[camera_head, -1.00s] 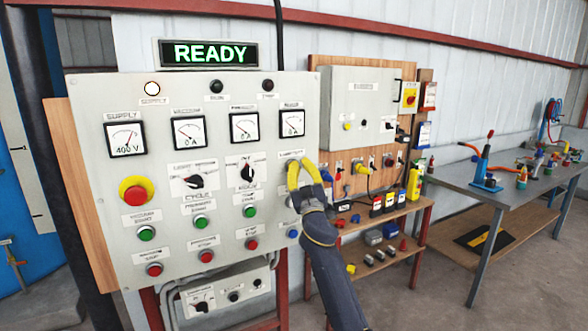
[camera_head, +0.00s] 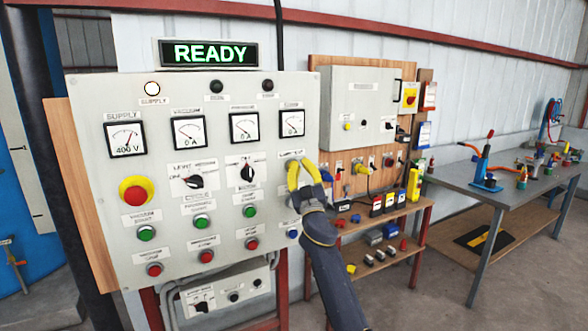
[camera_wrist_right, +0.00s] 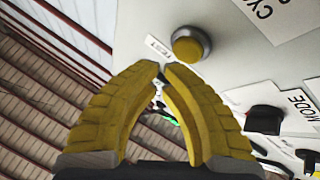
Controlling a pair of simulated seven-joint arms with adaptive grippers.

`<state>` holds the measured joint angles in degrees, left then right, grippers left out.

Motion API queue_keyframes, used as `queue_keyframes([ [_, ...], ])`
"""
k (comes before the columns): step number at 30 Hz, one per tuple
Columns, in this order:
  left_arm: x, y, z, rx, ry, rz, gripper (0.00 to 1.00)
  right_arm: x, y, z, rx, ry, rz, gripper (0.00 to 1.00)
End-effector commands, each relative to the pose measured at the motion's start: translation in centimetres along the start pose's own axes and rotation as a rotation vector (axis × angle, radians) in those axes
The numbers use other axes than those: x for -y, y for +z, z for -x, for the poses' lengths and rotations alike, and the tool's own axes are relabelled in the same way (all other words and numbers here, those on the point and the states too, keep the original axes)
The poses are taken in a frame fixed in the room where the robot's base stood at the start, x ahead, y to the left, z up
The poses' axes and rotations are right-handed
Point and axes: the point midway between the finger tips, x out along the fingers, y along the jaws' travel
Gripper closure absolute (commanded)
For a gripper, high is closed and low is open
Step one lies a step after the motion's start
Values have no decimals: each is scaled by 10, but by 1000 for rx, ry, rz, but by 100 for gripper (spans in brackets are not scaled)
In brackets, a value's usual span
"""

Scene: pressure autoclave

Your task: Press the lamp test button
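The grey control panel (camera_head: 224,130) stands in front of me. My right gripper (camera_head: 300,164) is at the panel's right side, just below the small label under the rightmost meter, and hides the button in the head view. Its yellow ribbed fingers (camera_wrist_right: 162,68) come together at the tips, with nothing held. The tips lie just below the button in the wrist view; I cannot tell whether they touch the panel. My left gripper is not in view.
A black mode selector knob (camera_wrist_right: 264,120) is to the right of the fingers in the wrist view. A blue button (camera_head: 292,234) is below the gripper. A red emergency button (camera_head: 135,195) is at the panel's left. The sign (camera_head: 208,53) reads READY. A workbench (camera_head: 500,170) stands right.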

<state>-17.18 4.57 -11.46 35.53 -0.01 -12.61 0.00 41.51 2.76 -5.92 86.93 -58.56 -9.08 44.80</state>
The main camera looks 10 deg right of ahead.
Motion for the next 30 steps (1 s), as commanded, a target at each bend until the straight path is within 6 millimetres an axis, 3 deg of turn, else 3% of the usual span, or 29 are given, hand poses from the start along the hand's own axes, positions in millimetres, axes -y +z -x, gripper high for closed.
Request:
queue_keyframes([
  [30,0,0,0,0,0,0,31,4,4,-7,0,0,0,100],
])
